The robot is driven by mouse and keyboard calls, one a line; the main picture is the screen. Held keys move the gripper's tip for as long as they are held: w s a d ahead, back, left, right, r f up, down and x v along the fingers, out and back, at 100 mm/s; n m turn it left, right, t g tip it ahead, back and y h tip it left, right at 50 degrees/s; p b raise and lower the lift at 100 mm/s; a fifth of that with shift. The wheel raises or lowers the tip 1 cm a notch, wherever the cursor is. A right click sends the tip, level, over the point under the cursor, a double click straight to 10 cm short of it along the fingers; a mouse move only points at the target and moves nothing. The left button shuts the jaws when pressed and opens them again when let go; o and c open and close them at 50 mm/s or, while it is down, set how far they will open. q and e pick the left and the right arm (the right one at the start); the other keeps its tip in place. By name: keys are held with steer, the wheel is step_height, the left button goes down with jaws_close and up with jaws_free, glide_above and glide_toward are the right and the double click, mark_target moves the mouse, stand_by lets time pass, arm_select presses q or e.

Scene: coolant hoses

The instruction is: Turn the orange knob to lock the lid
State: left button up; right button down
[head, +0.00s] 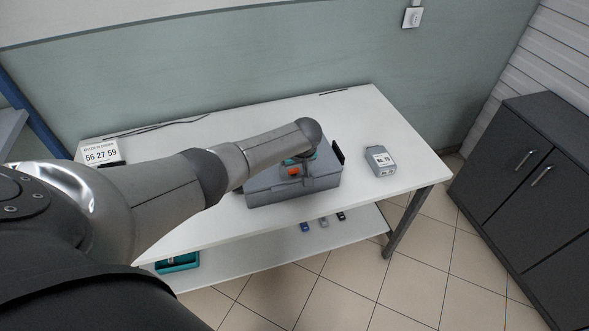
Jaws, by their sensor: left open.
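A grey box with a flat lid (262,184) stands on the white table. The orange knob (293,171) shows as a small orange patch on the box, near the end of my left arm. My left arm reaches in from the left and bends down over the box. My left gripper (308,178) is open at the knob, largely hidden by my own wrist. I cannot tell whether its fingers touch the knob. My right gripper is out of view.
The white table (395,120) has free room right of the box. A grey labelled device (381,160) lies there. A sign with digits (101,153) stands at the back left. Small blue, grey and black items and a teal tray (178,264) are on the lower shelf. A dark cabinet (530,190) stands right.

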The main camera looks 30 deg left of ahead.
arm_select(q)
steer(key=shift+c, duration=0.3)
jaws_close()
stand_by(0.3)
